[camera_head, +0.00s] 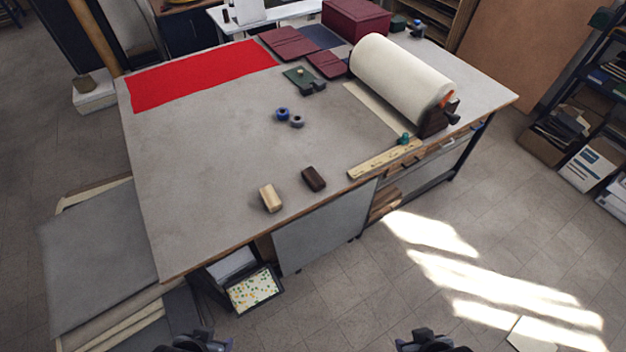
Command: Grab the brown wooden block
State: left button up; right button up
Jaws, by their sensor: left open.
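A dark brown block (314,179) lies on the grey worktable (205,160) near its front edge. A pale wood-coloured block (270,198) lies to its left and a little closer to me, apart from it. My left gripper (207,337) shows only partly at the bottom edge, open, below the table's front edge and well away from both blocks. My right gripper (428,338) shows partly at the bottom edge, right of the table front and over the floor. Its jaws are too small and cut off to read.
A wooden ruler (385,159) lies right of the brown block. A large cream roll (405,80) stands behind it. Small blue and grey round pieces (283,114) sit mid-table. Red cloth (200,75) covers the back left. The table around the blocks is clear.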

pick_arm(q)
jog(key=shift+a, duration=0.1)
jog(key=o, duration=0.7)
